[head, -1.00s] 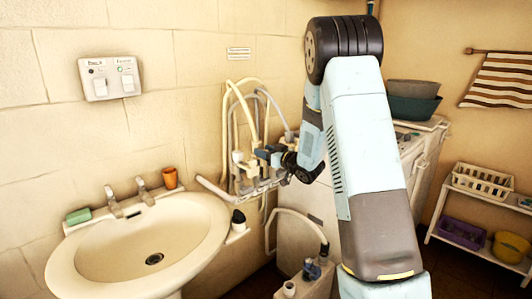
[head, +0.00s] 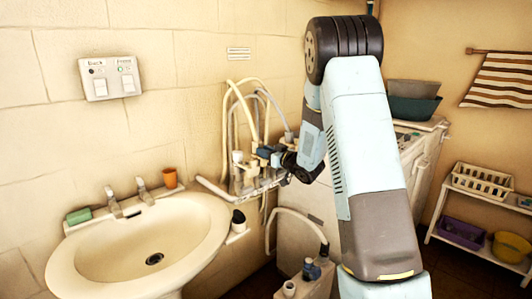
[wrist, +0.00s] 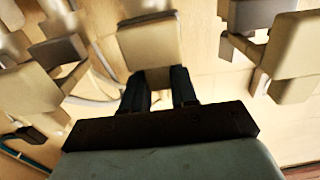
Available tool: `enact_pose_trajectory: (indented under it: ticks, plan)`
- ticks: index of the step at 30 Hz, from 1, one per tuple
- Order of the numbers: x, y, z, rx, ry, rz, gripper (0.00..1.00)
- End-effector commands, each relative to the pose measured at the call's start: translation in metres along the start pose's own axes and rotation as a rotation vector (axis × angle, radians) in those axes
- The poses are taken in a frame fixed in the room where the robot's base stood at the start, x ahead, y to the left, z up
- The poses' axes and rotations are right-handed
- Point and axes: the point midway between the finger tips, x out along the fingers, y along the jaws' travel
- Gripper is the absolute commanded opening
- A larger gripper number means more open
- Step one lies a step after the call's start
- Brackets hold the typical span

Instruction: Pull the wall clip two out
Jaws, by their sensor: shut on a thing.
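Several beige clips with hoses sit on a wall rack (head: 243,188) right of the basin in the head view. My gripper (head: 277,158) is at the right side of this rack. In the wrist view, the two dark fingers of my gripper (wrist: 159,82) are shut on a beige block with a dark band, which I take as wall clip two (wrist: 150,46). No number is readable on it. Similar beige blocks stand apart to its left (wrist: 30,90) and right (wrist: 296,55). The fingertips are partly hidden by the block.
Pale hoses (head: 228,105) loop above the rack. A container with a hose (head: 312,283) stands below. A white shelf (head: 436,222) is at the right.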

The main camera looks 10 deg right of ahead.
Motion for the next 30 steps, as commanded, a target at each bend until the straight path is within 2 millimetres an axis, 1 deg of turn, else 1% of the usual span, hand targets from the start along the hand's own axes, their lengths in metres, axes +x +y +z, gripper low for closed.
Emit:
enact_pose_trajectory:
  ticks: [5, 13, 21, 22, 28, 30]
  plan:
    - [-0.006, 0.002, -0.001, 0.0, 0.0, 0.004, 0.0]
    - [-0.04, 0.003, 0.0, 0.0, 0.0, 0.006, 0.0]
    - [-0.042, 0.003, 0.001, 0.0, -0.002, 0.006, 0.0]
    - [-0.042, 0.003, 0.001, 0.0, -0.002, 0.006, 0.29]
    - [-0.041, 0.002, 0.001, 0.0, -0.001, 0.004, 0.48]
    - [-0.041, 0.002, 0.001, 0.0, -0.001, 0.003, 0.49]
